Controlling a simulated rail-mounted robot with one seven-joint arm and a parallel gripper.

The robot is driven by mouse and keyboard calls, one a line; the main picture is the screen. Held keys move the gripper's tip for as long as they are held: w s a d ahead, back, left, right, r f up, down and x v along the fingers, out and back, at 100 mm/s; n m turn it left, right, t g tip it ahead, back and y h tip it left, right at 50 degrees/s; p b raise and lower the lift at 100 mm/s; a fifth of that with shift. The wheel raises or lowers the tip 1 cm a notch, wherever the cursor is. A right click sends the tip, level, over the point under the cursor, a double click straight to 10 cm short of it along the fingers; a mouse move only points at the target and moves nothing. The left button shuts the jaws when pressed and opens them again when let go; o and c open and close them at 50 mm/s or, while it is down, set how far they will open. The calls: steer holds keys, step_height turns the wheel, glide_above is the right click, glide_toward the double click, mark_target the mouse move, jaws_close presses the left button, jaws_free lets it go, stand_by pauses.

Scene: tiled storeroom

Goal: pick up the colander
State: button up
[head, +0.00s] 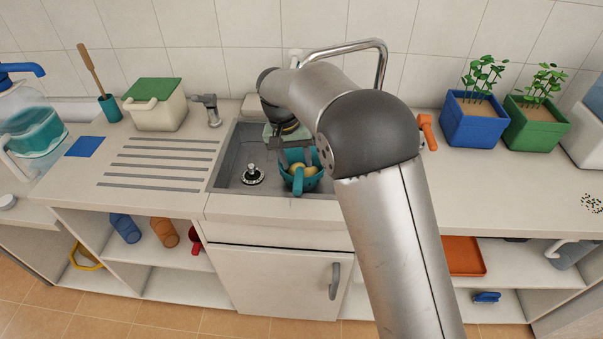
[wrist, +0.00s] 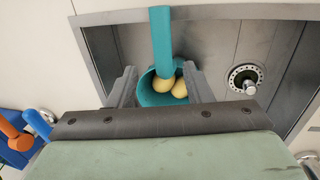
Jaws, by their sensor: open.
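The teal colander (head: 288,178) sits in the grey sink (head: 232,170), with a long handle towards the sink's front edge and pale yellow round items inside. In the wrist view the colander (wrist: 148,97) lies between my fingers, its handle pointing up the picture. My gripper (head: 295,158) points down into the sink just over the colander. In the wrist view my gripper (wrist: 159,72) is open, one finger on each side of the colander's bowl. I cannot tell whether the fingers touch it. My arm hides the right part of the sink.
A drain plug (head: 252,175) stands left of the colander. A curved metal tap (head: 350,45) rises behind the sink. A blue planter (head: 472,118) and green planter (head: 536,124) stand on the right counter. The ridged drainboard (head: 160,165) is clear.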

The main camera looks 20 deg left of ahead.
mark_target(298, 172)
steer(key=shift+d+f+p, duration=0.2)
steer(key=shift+f+p, duration=0.1)
steer(key=shift+f, duration=1.15)
steer(key=shift+d+f+p, duration=0.15)
steer(key=shift+f+p, duration=0.15)
steer(key=shift+f, duration=1.1)
jaws_close()
